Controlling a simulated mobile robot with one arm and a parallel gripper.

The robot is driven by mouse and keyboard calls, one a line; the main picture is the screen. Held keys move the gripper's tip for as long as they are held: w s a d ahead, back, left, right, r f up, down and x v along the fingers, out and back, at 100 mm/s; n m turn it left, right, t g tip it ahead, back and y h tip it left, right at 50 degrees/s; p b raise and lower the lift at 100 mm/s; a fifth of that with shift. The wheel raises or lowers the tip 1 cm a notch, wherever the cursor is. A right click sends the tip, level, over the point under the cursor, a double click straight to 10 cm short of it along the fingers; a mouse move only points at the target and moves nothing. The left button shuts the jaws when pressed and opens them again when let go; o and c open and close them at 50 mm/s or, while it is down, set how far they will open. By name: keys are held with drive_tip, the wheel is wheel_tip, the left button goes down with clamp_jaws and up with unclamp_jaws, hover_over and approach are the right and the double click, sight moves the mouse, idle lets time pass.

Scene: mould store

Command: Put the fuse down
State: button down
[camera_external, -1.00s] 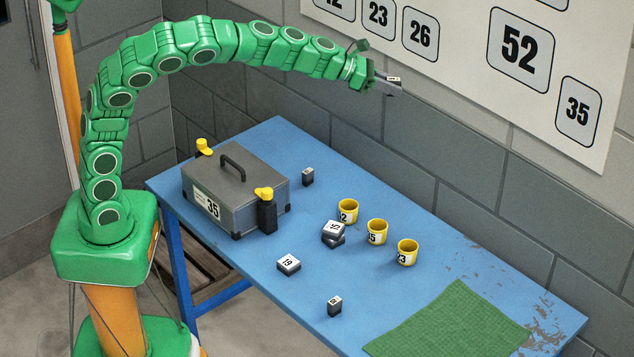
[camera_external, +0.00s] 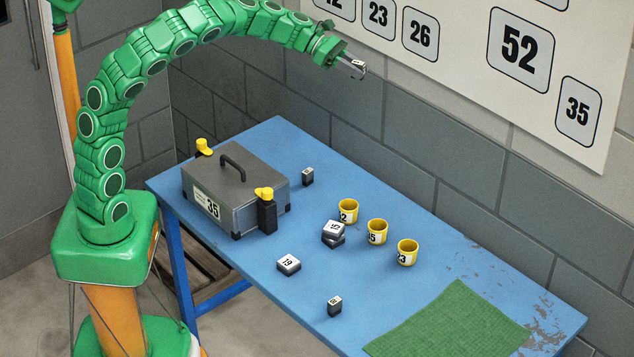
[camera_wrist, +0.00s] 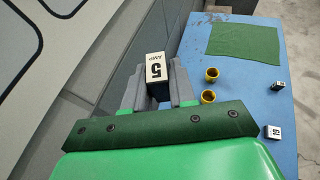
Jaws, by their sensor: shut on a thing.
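My gripper (camera_external: 354,69) is shut on a small fuse (camera_external: 359,67) with a white face, high above the back of the blue table and near the wall. The blue table (camera_external: 440,245) lies below, with nothing touching the held fuse.
A grey toolbox (camera_external: 222,190) marked 35 stands at the table's left. Three yellow cups (camera_external: 377,232) stand in a row mid-table. Dark blocks with white tops, such as one marked 19 (camera_external: 288,265), lie around. A green mat (camera_external: 455,325) lies bare at the right front.

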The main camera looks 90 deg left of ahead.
drive_tip(key=s+a+f+m+g+h, duration=0.15)
drive_tip(key=s+a, duration=0.25)
drive_tip(key=s, duration=0.6)
drive_tip(key=s+a+m+g+h, duration=0.2)
drive_tip(key=s+a+m+h, duration=0.1)
drive_tip(key=s, duration=0.7)
hover_over(326, 166)
drive_tip(key=shift+t, duration=0.25)
drive_tip(key=shift+s+d+f, duration=0.1)
drive_tip(key=shift+d+f, duration=0.05)
drive_tip(key=shift+f, duration=8.7)
drive_tip(key=shift+s+d+f, duration=0.1)
drive_tip(key=shift+f, duration=8.75)
drive_tip(key=shift+w+a+f, duration=0.2)
drive_tip(key=shift+w+f, duration=0.1)
drive_tip(key=shift+f, duration=1.55)
drive_tip(key=shift+f, duration=0.1)
